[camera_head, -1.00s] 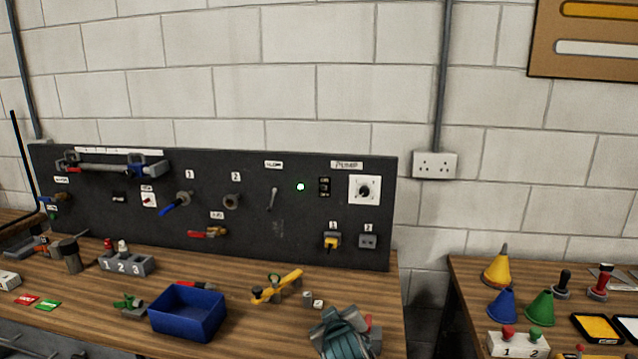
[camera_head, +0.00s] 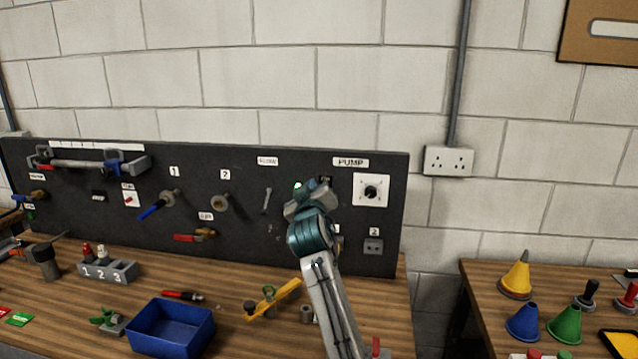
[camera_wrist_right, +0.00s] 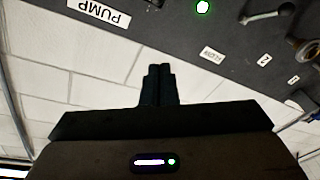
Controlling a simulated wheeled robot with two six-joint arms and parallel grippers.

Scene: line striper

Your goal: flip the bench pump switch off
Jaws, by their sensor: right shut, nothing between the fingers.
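The black pump switch (camera_head: 326,180) is on the dark panel under the PUMP label (camera_head: 350,162), left of a white plate with a black knob (camera_head: 370,190). My right gripper (camera_head: 318,185) is in front of the panel at the switch and hides its lower part. In the right wrist view the gripper's fingers (camera_wrist_right: 158,72) are together and empty, with the PUMP label (camera_wrist_right: 99,12) above left. The switch's edge (camera_wrist_right: 155,4) is cut off at the top there, so its position cannot be told. My left gripper is out of view.
A lit green lamp (camera_head: 298,185) sits just left of the gripper. A grey toggle lever (camera_head: 267,200) is further left on the panel. A blue bin (camera_head: 172,328) and a yellow tool (camera_head: 275,299) lie on the bench below. A wall socket (camera_head: 448,161) is at right.

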